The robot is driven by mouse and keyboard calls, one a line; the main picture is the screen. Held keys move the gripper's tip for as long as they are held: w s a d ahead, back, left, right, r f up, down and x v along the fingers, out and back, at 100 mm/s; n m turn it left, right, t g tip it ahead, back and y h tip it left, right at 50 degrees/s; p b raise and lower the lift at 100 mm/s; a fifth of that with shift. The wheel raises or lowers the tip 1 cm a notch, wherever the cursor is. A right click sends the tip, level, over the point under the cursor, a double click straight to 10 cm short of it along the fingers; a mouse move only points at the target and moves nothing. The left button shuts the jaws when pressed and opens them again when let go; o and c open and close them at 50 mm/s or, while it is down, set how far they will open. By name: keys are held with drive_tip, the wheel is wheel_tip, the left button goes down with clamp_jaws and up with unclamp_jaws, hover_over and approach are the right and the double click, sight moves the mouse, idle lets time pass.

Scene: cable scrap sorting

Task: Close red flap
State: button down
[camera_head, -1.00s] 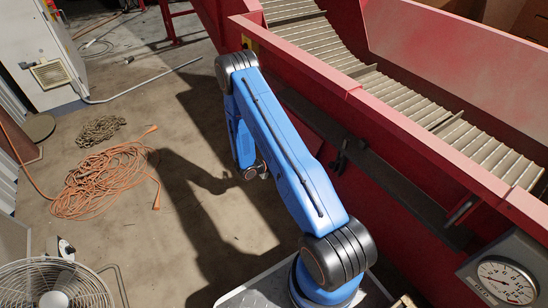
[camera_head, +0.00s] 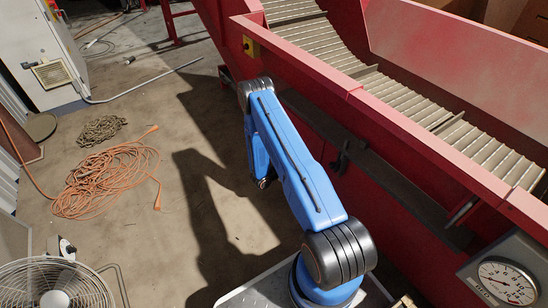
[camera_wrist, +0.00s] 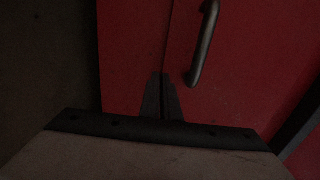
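In the wrist view, a red flap (camera_wrist: 235,75) fills much of the right side, with a dark bar handle (camera_wrist: 204,45) near its left edge. A narrow seam runs down between it and a red panel (camera_wrist: 130,60) on the left. I cannot tell from this dim view whether the flap stands ajar. My gripper (camera_wrist: 163,78) shows as two dark fingers side by side, shut with nothing between them, below and left of the handle and apart from it. In the head view my gripper is mostly hidden under my arm, left of the red conveyor (camera_head: 350,130).
A gauge (camera_head: 507,283) is at the lower right. An orange cable coil (camera_head: 105,180) and a chain (camera_head: 102,130) lie on the floor to the left. A fan (camera_head: 50,285) stands at the lower left. Floor between coil and arm is clear.

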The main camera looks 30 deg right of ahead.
drive_tip(key=shift+d, duration=0.3)
drive_tip(key=a, duration=1.4)
drive_tip(key=shift+s+a, duration=0.25)
drive_tip(key=shift+a, duration=0.05)
drive_tip(key=s+a+r+m+g+y, duration=0.1)
drive_tip(key=s+r+m+g+y, duration=0.15)
drive_tip(key=r+m, duration=0.7)
drive_tip(key=s+a+r+m+g+y, duration=0.1)
drive_tip(key=s+a+r+m+y, duration=0.15)
drive_tip(key=r, duration=1.35)
drive_tip(key=s+a+r+m+g+y, duration=0.1)
drive_tip(key=s+r+m+y, duration=0.15)
drive_tip(key=r+m, duration=0.75)
drive_tip(key=s+a+r+m+t+y, duration=0.4)
drive_tip(key=s+a+r+m, duration=0.3)
drive_tip(key=s+r, duration=0.5)
drive_tip(key=s+a+r+m+t+y, duration=0.4)
drive_tip(key=s+a+r+m, duration=0.3)
drive_tip(key=s+r, duration=0.5)
drive_tip(key=s+a+y, duration=0.1)
drive_tip(key=s+a, duration=0.1)
drive_tip(key=s, duration=0.1)
drive_tip(key=shift+s+t, duration=0.2)
drive_tip(key=shift+t, duration=0.15)
